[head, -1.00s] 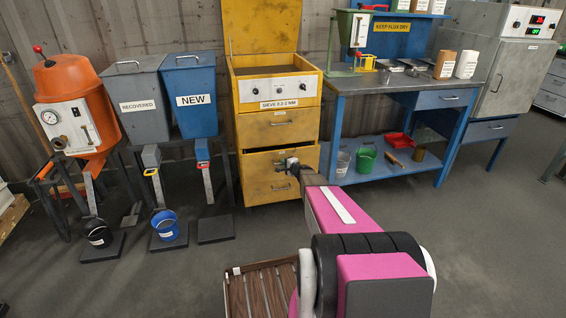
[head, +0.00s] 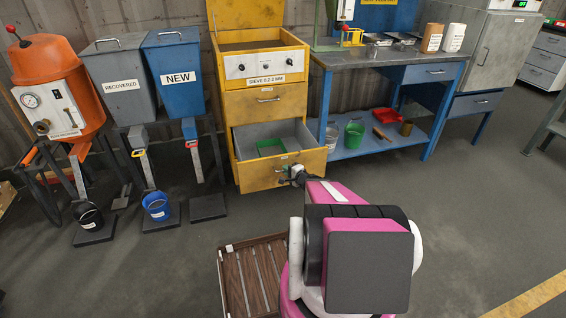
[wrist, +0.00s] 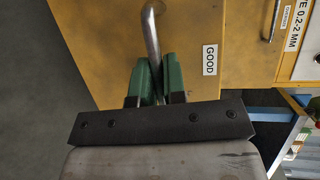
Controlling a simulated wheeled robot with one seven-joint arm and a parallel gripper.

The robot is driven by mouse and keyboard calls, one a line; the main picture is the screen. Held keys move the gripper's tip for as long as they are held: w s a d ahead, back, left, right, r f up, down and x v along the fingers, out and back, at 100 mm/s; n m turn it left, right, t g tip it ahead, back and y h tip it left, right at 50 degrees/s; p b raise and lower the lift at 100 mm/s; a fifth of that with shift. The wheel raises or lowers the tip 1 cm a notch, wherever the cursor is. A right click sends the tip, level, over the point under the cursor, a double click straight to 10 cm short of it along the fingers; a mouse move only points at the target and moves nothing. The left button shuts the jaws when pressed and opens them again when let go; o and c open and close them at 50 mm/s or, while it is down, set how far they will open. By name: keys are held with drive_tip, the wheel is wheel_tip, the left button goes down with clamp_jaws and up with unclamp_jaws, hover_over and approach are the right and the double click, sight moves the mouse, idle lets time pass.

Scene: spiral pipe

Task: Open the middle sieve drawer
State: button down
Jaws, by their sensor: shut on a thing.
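The yellow sieve cabinet (head: 225,140) stands against the wall. Its middle drawer (head: 262,177) is pulled out toward me, showing a grey inside with a green patch (head: 270,148). The drawer front also fills much of the wrist view (wrist: 100,50), with a "GOOD" label (wrist: 209,60). My gripper (head: 295,174) is at this front; in the wrist view its green fingers (wrist: 157,82) are shut on the grey bar handle (wrist: 152,28). The upper drawer (head: 268,102) is closed. The lower part of the cabinet is hidden behind the open drawer.
A blue workbench (head: 395,62) stands close on the right, with a green bucket (head: 354,134) on its lower shelf. Hoppers and a blue bucket (head: 156,207) are on the left. A brown slatted tray (head: 250,277) is in front. Floor to the right is clear.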

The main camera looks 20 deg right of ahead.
drive_tip(key=shift+s, duration=2.5)
drive_tip(key=c, duration=1.2)
unclamp_jaws()
drive_tip(key=shift+s, duration=0.1)
drive_tip(key=v, duration=1)
drive_tip(key=shift+s+d, duration=0.2)
drive_tip(key=shift+s, duration=0.05)
drive_tip(key=shift+a+r, duration=0.1)
drive_tip(key=shift+r, duration=0.05)
